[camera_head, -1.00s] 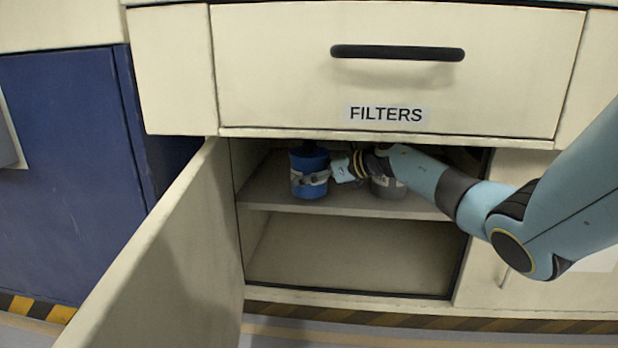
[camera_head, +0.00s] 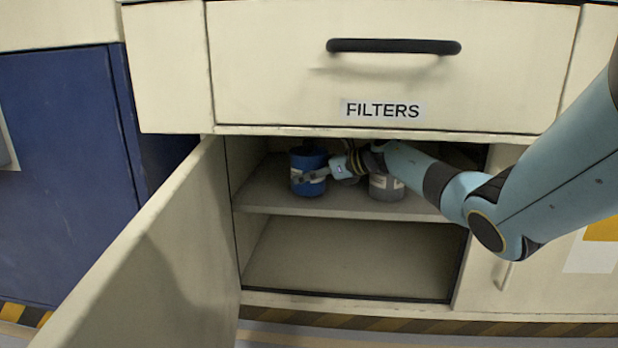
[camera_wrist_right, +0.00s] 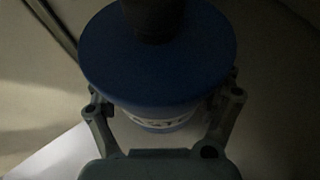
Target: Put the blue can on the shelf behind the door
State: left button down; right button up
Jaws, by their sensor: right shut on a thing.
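The blue can (camera_head: 308,164) is upright inside the open cabinet, at the left part of the upper shelf (camera_head: 340,205). My right gripper (camera_head: 314,176) reaches in from the right and is shut around the can's side. In the right wrist view, the can's blue top (camera_wrist_right: 157,60) with a dark knob fills the middle, and the fingers (camera_wrist_right: 160,112) are on both sides of its body. Whether the can's base touches the shelf is hard to tell. The cabinet door (camera_head: 150,260) is swung open to the left. My left gripper is not in view.
A grey can (camera_head: 386,187) with a pale label stands on the same shelf to the right, partly behind my right forearm. The lower compartment (camera_head: 350,260) is empty. The FILTERS drawer (camera_head: 270,80) is closed just above the opening. A blue cabinet (camera_head: 60,170) is at left.

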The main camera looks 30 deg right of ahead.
jog(key=shift+w+d, duration=0.1)
jog(key=shift+w, duration=0.15)
jog(key=shift+f, duration=0.55)
dwell(0.5)
jog(key=o, duration=1.2)
jog(key=shift+o, duration=0.2)
jog(key=shift+s+d, duration=0.1)
jog(key=shift+s, duration=0.05)
